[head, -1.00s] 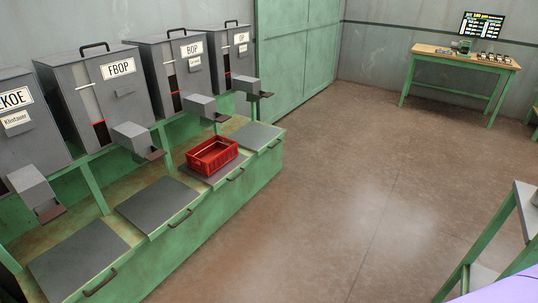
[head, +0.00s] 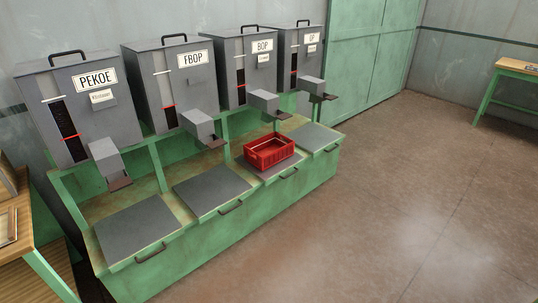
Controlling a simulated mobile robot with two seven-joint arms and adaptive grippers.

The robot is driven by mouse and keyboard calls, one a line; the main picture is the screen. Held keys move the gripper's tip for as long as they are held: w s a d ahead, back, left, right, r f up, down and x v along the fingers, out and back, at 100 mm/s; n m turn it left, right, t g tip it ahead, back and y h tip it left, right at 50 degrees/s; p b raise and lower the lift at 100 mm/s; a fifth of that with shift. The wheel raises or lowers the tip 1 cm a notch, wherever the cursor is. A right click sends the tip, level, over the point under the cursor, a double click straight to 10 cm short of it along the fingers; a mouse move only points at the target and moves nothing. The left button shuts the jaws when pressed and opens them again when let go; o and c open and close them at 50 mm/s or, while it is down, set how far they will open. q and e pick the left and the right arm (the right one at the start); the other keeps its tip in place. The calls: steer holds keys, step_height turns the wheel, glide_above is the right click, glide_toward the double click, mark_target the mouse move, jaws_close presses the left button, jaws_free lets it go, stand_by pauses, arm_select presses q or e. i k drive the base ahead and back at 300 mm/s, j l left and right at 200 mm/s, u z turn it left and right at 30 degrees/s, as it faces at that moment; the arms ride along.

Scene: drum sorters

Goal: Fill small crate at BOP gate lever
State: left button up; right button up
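A small red crate (head: 262,158) sits upright on the grey plate (head: 246,160) below the BOP bin (head: 242,88). The visible part of its inside looks empty, but its floor is partly hidden by the walls. The BOP bin's grey spout (head: 262,99) has a dark gate lever (head: 282,114) at its front, just above and behind the crate. Neither of my grippers is in view.
The PEKOE (head: 88,112), FBOP (head: 186,97) and OP bins (head: 286,66) stand in the same row on the green bench (head: 225,245). A wooden table (head: 18,258) is at the left edge. The brown floor in front is clear.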

mark_target(281, 115)
steer(key=i+u, duration=0.15)
steer(key=u, duration=0.2)
steer(key=i+l+u, duration=0.1)
steer(key=u, duration=0.2)
steer(key=i+l+u, duration=0.25)
steer(key=i+l, duration=0.15)
steer(key=i+l+u, duration=0.25)
steer(key=l, duration=0.3)
steer(key=i+l, duration=0.55)
steer(key=l, duration=0.25)
steer(key=i+l, duration=0.3)
steer(key=l, duration=0.15)
steer(key=i+l+u, duration=0.1)
steer(key=i+l, duration=0.15)
steer(key=l, duration=0.15)
